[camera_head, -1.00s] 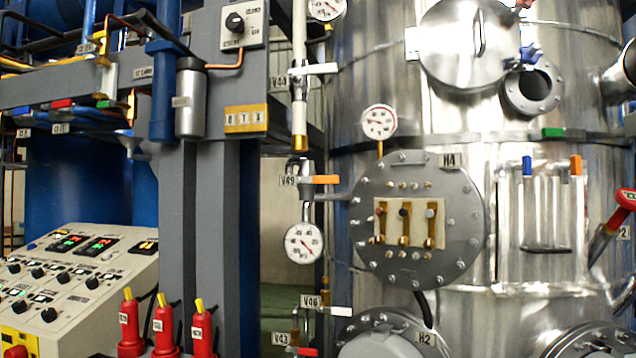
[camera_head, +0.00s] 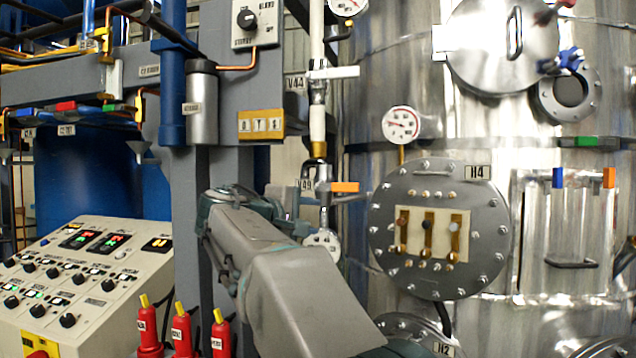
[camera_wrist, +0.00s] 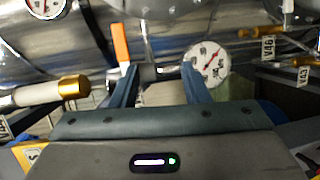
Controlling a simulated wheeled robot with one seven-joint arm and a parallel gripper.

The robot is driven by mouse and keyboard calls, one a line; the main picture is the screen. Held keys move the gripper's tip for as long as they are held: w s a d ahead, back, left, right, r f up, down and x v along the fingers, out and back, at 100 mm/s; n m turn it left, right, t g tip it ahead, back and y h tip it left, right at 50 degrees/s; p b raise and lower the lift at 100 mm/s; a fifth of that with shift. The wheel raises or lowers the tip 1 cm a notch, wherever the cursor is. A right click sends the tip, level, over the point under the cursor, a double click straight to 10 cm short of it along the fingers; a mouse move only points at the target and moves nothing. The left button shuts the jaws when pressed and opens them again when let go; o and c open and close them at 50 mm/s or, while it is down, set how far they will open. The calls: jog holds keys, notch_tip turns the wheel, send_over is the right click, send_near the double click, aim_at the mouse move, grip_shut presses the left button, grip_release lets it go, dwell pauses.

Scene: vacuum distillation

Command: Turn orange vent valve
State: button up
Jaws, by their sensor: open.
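The orange vent valve handle (camera_head: 345,187) sticks out to the right from a vertical pipe beside the label V49 in the head view. In the wrist view the orange handle (camera_wrist: 120,45) stands up near my left finger. My gripper (camera_wrist: 160,68) is open, with its two blue fingers apart. A short grey metal valve part (camera_wrist: 150,73) shows between the fingertips; I cannot tell if they touch it. In the head view my forearm covers the lower pipe and my fingers cannot be made out.
A round gauge (camera_wrist: 207,65) sits just beyond my right finger. The steel vessel with flange H4 (camera_head: 440,285) stands to the right. A white-handled valve V44 (camera_head: 335,72) is above. A control panel (camera_head: 70,280) and red bottle-like objects (camera_head: 181,335) are at the lower left.

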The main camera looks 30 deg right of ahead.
jog(key=h, duration=0.2)
send_near(345, 187)
jog(key=p+x, duration=0.5)
jog(key=x, duration=0.7)
jog(key=shift+w+d+f, duration=0.1)
jog(key=shift+d, duration=0.1)
jog(key=shift+c, duration=0.3)
grip_shut()
